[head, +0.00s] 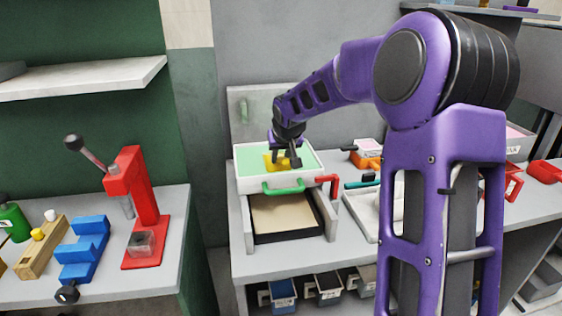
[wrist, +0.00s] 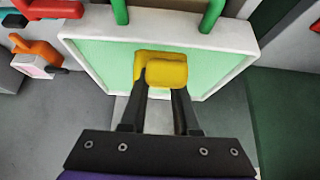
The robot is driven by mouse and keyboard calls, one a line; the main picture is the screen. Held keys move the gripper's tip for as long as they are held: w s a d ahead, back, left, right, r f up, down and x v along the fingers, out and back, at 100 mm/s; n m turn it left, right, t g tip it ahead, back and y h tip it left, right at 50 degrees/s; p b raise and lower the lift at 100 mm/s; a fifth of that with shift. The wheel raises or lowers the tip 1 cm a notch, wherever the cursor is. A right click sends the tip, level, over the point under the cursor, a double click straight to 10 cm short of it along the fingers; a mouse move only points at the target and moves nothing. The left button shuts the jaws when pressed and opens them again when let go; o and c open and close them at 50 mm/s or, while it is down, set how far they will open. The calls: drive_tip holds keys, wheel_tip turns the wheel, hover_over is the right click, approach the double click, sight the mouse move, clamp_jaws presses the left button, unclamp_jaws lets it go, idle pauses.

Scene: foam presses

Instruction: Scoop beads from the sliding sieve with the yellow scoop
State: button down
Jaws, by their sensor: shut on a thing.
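The sliding sieve is a white frame (head: 240,183) with a pale green bed and a green handle (head: 283,187) at its front. In the wrist view its white frame (wrist: 240,62) fills the upper middle. The yellow scoop (head: 270,161) is over the green bed, and it also shows in the wrist view (wrist: 160,67). My gripper (head: 287,161) is shut on the yellow scoop. In the wrist view my gripper's two fingers (wrist: 160,85) reach up to it. I cannot make out single beads, nor whether the scoop touches the bed.
A tray with tan contents (head: 285,217) sits below the sieve. A red handle (head: 330,184) is at the sieve's right. A red press (head: 143,200) and blue block (head: 82,247) stand on the left bench. An orange tool (head: 365,159) lies right of the sieve.

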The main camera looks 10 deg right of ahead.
drive_tip(key=shift+w+f+t+b, duration=0.25)
drive_tip(key=shift+f+t+b, duration=0.3)
drive_tip(key=shift+b, duration=1.2)
drive_tip(key=shift+w+f+t+b, duration=0.2)
drive_tip(key=shift+f+t+b, duration=0.3)
drive_tip(key=shift+b, duration=1.2)
drive_tip(key=shift+w, duration=0.35)
drive_tip(key=shift+w+f, duration=0.15)
drive_tip(key=shift+w, duration=0.75)
drive_tip(key=shift+s+a+r+t, duration=0.15)
drive_tip(key=shift+s+r+t, duration=0.5)
drive_tip(key=shift+t, duration=0.4)
drive_tip(key=shift+s+f, duration=0.15)
drive_tip(key=shift+s, duration=0.05)
drive_tip(key=shift+s+r+t, duration=0.2)
drive_tip(key=shift+r+t, duration=0.1)
drive_tip(key=shift+t, duration=0.8)
drive_tip(key=shift+s+r, duration=0.35)
drive_tip(key=shift+r, duration=0.6)
drive_tip(key=shift+s+r, duration=0.3)
drive_tip(key=shift+r, duration=0.7)
drive_tip(key=shift+s+r, duration=0.35)
drive_tip(key=shift+r, duration=0.6)
drive_tip(key=shift+d+r, duration=0.1)
drive_tip(key=shift+d, duration=0.15)
